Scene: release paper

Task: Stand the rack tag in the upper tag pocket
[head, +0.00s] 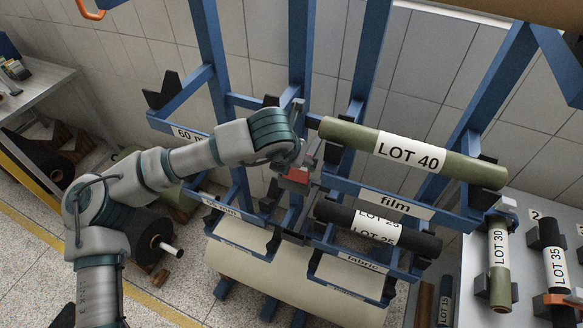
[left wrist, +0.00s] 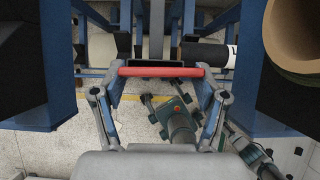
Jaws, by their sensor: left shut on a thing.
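The red rack tag (head: 295,178) is between the fingers of my left gripper (head: 301,168), in front of the middle of the blue rack (head: 299,60). In the left wrist view the tag (left wrist: 160,71) lies crosswise as a red bar, with a fingertip of the left gripper (left wrist: 160,74) closed on each end. A dark grey block shows just beyond the tag there; I cannot tell whether it is the upper tag pocket or whether the tag touches it. In the head view the arm and hand partly hide this area.
The LOT 40 roll (head: 408,154) lies on the upper cradles close right of my gripper, above the film label (head: 395,204). A dark roll (head: 378,227) lies below. The grey table (head: 468,280) at right holds LOT 30 and LOT 35 rolls. A bench stands far left.

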